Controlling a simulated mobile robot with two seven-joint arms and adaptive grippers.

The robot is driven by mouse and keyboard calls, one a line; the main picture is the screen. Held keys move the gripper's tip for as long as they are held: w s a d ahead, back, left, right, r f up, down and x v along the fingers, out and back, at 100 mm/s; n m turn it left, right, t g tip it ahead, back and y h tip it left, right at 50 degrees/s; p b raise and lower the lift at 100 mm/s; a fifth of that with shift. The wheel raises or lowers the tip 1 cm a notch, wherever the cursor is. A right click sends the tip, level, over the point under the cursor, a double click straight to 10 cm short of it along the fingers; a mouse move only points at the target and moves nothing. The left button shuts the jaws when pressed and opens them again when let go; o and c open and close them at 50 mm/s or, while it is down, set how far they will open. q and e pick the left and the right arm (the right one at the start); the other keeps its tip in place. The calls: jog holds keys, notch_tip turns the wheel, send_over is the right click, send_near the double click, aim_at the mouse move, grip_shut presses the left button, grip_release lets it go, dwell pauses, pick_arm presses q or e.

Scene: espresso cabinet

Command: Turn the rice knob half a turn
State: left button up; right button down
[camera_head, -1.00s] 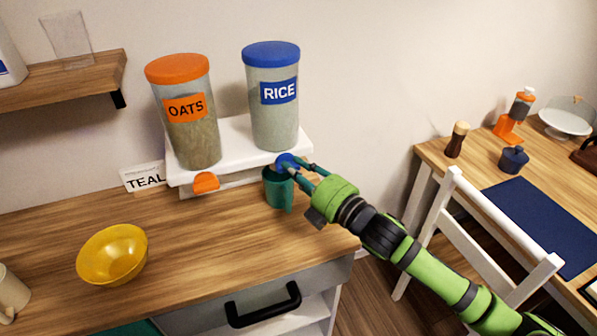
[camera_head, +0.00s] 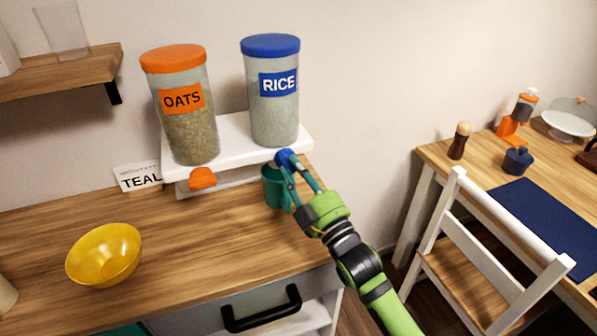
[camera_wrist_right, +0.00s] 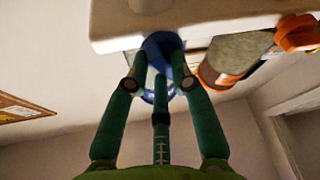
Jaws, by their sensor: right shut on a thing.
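The rice container (camera_head: 274,95) has a blue lid and a blue RICE label and stands on the white dispenser shelf (camera_head: 235,137). Its blue knob (camera_head: 284,158) sits at the shelf's front edge. My right gripper (camera_head: 287,163) is shut on the knob from the front right. In the right wrist view the fingers (camera_wrist_right: 159,75) lie on both sides of the blue knob (camera_wrist_right: 160,44) and partly hide it. A teal cup (camera_head: 273,188) stands under the knob, partly behind the fingers. My left gripper is not in view.
The oats container (camera_head: 188,125) with its orange knob (camera_head: 202,178) stands to the left. A white chair (camera_head: 480,245) stands at the right.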

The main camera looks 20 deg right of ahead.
jog(key=m+h, duration=0.1)
jog(key=m, duration=0.1)
jog(key=r+m+t+h, duration=0.1)
jog(key=m, duration=0.2)
jog(key=shift+a, duration=0.2)
jog(key=shift+a+f+m+h+p, duration=0.1)
jog(key=shift+m+h+p, duration=0.15)
jog(key=shift+m+h, duration=0.75)
jog(key=shift+m+h+p, duration=0.25)
jog(key=shift+m+h, duration=0.25)
jog(key=shift+m, duration=0.9)
jog(key=c, duration=1.1)
grip_release()
jog(key=shift+s+t, duration=0.1)
jog(key=shift+t, duration=0.2)
jog(key=shift+o, duration=0.2)
jog(key=shift+f, duration=0.35)
jog(key=shift+s+f, duration=0.3)
jog(key=v, duration=1.1)
jog(key=shift+r, duration=0.3)
